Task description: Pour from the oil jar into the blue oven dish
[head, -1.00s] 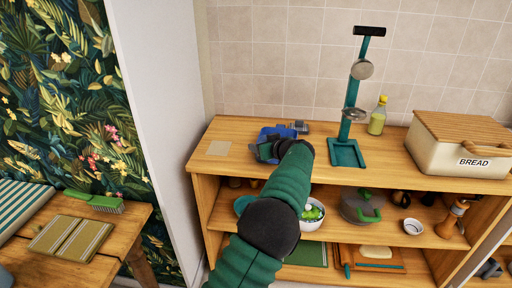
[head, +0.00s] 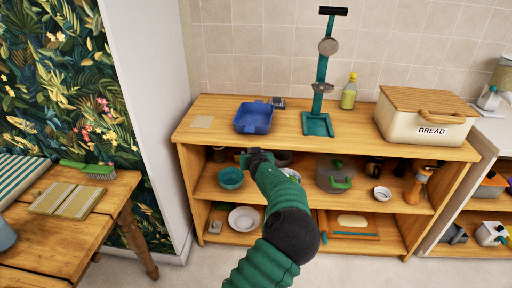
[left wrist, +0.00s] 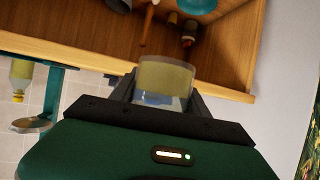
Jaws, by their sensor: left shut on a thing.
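The blue oven dish (head: 254,119) sits on the wooden top of the cupboard, left of the teal stand. My left gripper (head: 247,157) is in front of the cupboard's upper shelf opening, below and in front of the dish. The left wrist view shows it shut on the oil jar (left wrist: 165,76), a clear glass jar with yellowish contents. In the head view the jar is hidden or too small to make out. My right gripper is not in view.
A teal stand (head: 317,124), a yellow bottle (head: 349,92) and a bread box (head: 425,126) stand on the cupboard top. A teal bowl (head: 231,178) and a lidded pot (head: 334,174) are on the shelf below. The top's front edge lies near my gripper.

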